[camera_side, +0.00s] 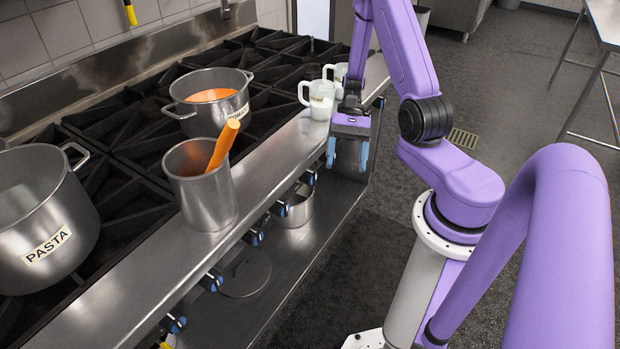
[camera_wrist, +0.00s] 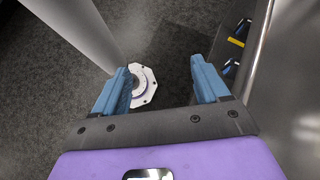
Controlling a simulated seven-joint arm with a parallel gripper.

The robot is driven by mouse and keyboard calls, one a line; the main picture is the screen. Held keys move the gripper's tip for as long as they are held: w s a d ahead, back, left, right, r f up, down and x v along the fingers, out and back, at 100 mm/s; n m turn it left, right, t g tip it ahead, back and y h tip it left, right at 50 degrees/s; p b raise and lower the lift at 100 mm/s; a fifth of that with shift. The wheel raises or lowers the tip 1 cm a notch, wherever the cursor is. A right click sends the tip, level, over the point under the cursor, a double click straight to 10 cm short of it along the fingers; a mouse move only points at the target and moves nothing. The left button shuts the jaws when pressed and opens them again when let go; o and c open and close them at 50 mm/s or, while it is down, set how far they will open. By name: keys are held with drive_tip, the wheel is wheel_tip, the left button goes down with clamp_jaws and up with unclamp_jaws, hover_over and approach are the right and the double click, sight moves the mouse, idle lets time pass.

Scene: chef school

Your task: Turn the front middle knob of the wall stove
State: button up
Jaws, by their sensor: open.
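The wall stove (camera_side: 165,270) runs along the left of the side view, with a row of several dark, blue-marked knobs on its front. A knob near the middle of the visible row (camera_side: 254,237) is clear of my gripper. Another knob (camera_side: 310,177) is closer to my gripper. My gripper (camera_side: 347,165) points down by the far part of the stove's front edge, open, with nothing between its blue fingers. In the wrist view my gripper (camera_wrist: 160,66) is also open and empty. Two knobs show there at upper right, an upper knob (camera_wrist: 241,28) and a lower knob (camera_wrist: 231,67).
On the stove stand a pasta pot (camera_side: 45,215), an orange-filled pot (camera_side: 212,103), and a metal container (camera_side: 203,200) with an orange handle. White mugs (camera_side: 319,98) stand close to my gripper. A small pot (camera_side: 294,207) and lid (camera_side: 245,273) lie below the knobs.

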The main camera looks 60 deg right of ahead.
wheel_tip(320, 180, down, 4)
drive_tip(key=s+d+m+t+y, duration=0.2)
drive_tip(key=d+m+t+y, duration=0.1)
drive_tip(key=m+t, duration=0.35)
drive_tip(key=m+t+h, duration=1.2)
drive_tip(key=m+t, duration=0.4)
drive_tip(key=m, duration=0.5)
approach(315, 180)
drive_tip(key=s, duration=0.5)
drive_tip(key=shift+s, duration=0.15)
drive_tip(key=shift+w, duration=8.6)
drive_tip(key=c, duration=1)
